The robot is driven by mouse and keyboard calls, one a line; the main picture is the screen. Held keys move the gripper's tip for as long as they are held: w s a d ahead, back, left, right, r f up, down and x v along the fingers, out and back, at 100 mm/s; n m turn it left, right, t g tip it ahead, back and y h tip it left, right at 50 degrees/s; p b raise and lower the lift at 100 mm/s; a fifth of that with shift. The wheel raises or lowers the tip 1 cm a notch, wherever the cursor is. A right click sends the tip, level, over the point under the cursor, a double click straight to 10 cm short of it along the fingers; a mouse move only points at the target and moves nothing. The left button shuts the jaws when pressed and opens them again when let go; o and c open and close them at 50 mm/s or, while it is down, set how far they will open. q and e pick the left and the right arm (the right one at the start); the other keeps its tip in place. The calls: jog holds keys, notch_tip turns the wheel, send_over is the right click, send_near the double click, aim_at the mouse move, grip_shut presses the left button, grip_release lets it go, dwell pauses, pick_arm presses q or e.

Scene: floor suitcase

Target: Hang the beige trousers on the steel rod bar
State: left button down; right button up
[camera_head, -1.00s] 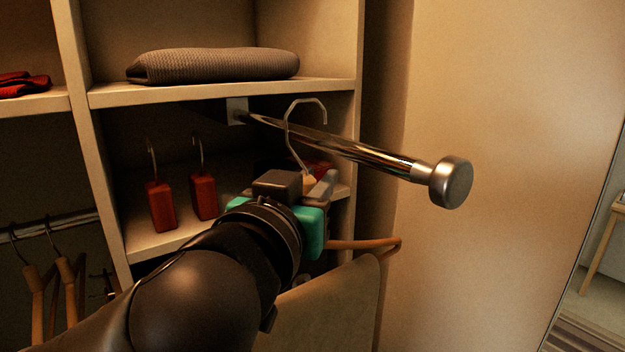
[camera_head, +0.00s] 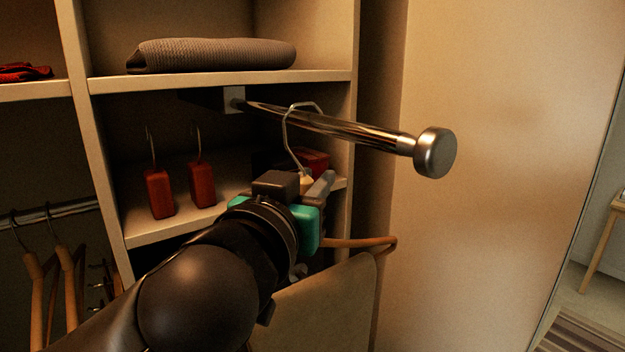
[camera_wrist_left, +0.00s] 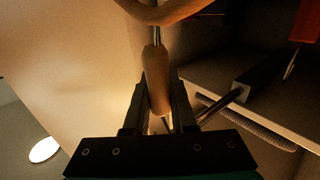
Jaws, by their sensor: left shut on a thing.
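The steel rod (camera_head: 375,136) juts out from a dark bracket under the upper shelf and ends in a round knob. My left gripper (camera_head: 308,190) is shut on the wooden hanger (camera_head: 360,243) near the base of its hook. The metal hook (camera_head: 286,135) stands upright and its bend overlaps the rod; I cannot tell whether it is around the rod. The beige trousers (camera_head: 325,300) hang from the hanger, partly hidden by my arm. In the left wrist view the hanger's wooden neck (camera_wrist_left: 157,80) lies between the fingers. My right gripper is out of view.
A folded grey cloth (camera_head: 210,55) lies on the upper shelf. Red blocks with hooks (camera_head: 160,193) stand on the lower shelf, with another red item behind the hook. Empty hangers (camera_head: 65,280) hang at the lower left. A plain panel (camera_head: 490,200) is at the right.

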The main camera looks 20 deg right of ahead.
pick_arm(q)
jog(key=shift+f, duration=0.1)
dwell(0.3)
jog(key=c, duration=0.7)
grip_release()
jog(key=shift+f, duration=0.1)
jog(key=shift+o, duration=0.2)
jog(key=shift+f, duration=0.1)
